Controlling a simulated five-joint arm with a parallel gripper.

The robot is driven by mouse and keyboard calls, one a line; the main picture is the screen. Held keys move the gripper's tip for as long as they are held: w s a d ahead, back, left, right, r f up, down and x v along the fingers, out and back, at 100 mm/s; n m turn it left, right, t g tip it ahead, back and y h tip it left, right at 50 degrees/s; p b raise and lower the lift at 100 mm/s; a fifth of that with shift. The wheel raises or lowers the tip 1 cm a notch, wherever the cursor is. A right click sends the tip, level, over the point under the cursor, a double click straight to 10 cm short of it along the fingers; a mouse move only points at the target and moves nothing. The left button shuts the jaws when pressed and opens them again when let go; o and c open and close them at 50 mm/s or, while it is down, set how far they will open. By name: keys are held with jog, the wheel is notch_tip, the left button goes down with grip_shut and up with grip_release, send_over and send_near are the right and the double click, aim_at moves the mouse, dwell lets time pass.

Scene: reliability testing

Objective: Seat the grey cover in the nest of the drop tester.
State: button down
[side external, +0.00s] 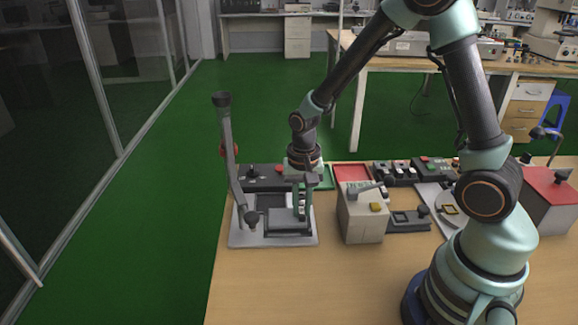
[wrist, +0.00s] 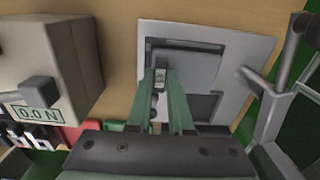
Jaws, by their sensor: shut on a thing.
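The drop tester (side external: 238,238) is a light grey plate with a tall dark-knobbed lever, at the left end of the bench; its plate (wrist: 258,48) also shows in the wrist view. My gripper (side external: 302,213) points down over the right part of the plate. In the wrist view my gripper (wrist: 161,75) is shut on the grey cover (wrist: 190,66), at a small labelled part between the fingertips. The cover lies over the nest (wrist: 207,107), whose dark recess shows beside it. My fingers hide part of both. I cannot tell whether the cover touches the nest floor.
The tester's lever (side external: 232,150) stands just left of my gripper. A beige force gauge box (side external: 362,215) stands close on the right, reading 0.0 N in the wrist view (wrist: 50,75). Control boxes and a red tray (side external: 352,172) line the back. The front bench is clear.

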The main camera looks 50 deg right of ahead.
aim_at(302, 211)
jog(key=shift+f, duration=0.5)
dwell(0.3)
jog(key=c, duration=0.7)
grip_release()
jog(key=shift+c, duration=0.2)
jog(key=shift+r, duration=0.15)
jog(key=shift+r, duration=2.9)
